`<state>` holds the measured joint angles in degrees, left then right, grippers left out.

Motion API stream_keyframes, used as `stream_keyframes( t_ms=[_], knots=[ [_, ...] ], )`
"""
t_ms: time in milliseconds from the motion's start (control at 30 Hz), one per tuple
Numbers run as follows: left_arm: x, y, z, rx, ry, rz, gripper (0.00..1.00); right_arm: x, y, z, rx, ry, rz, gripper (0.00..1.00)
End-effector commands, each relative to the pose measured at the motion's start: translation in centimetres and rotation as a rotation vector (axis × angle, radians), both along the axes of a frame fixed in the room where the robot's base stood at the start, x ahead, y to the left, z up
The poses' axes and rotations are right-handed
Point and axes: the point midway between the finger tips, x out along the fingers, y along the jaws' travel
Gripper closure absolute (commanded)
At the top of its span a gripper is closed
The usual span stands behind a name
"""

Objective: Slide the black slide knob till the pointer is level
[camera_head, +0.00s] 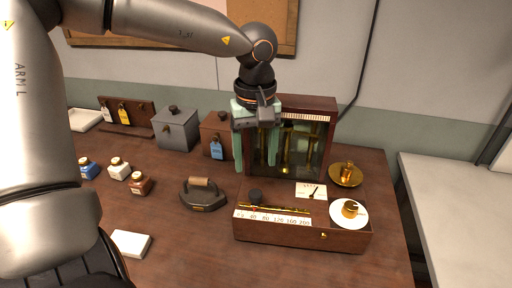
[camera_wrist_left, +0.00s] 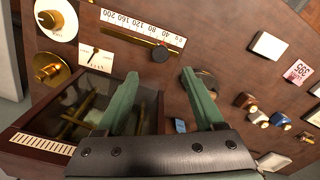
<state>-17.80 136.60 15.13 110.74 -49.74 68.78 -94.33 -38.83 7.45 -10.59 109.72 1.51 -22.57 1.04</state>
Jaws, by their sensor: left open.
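The black slide knob (camera_head: 255,196) sits near the left end of a brass rail on a wooden instrument box (camera_head: 301,240). It also shows in the left wrist view (camera_wrist_left: 160,54), beside the numbered scale (camera_wrist_left: 146,29). A white pointer card (camera_head: 311,190) with a thin dark pointer lies to the right of the knob; the pointer looks tilted in the head view. My left gripper (camera_head: 256,168) has green fingers, is open and empty, and hangs above and behind the knob, in front of the glass case. In the left wrist view, its fingers (camera_wrist_left: 160,75) are spread apart, with the knob beyond them. My right gripper is not in view.
A glass-fronted case (camera_head: 303,145) stands behind the box. A brass pan (camera_head: 345,175) and a white dial with brass knob (camera_head: 349,213) are at right. A dark iron weight (camera_head: 203,195) stands left of the box. Small bottles and grey and brown boxes are farther left.

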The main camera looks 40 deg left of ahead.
Motion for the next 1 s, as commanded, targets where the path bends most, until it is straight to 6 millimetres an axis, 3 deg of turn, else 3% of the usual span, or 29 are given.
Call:
stream_keyframes(
  t_ms=[633, 1000],
  knots=[
    [0.0, 0.0, -6.2, 0.0, 0.002, 0.001, 0.3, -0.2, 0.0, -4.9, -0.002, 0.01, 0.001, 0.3],
    [-0.1, 0.0, -9.9, 0.0, 0.002, -0.001, 0.3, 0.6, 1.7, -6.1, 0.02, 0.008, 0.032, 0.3]
  ],
)
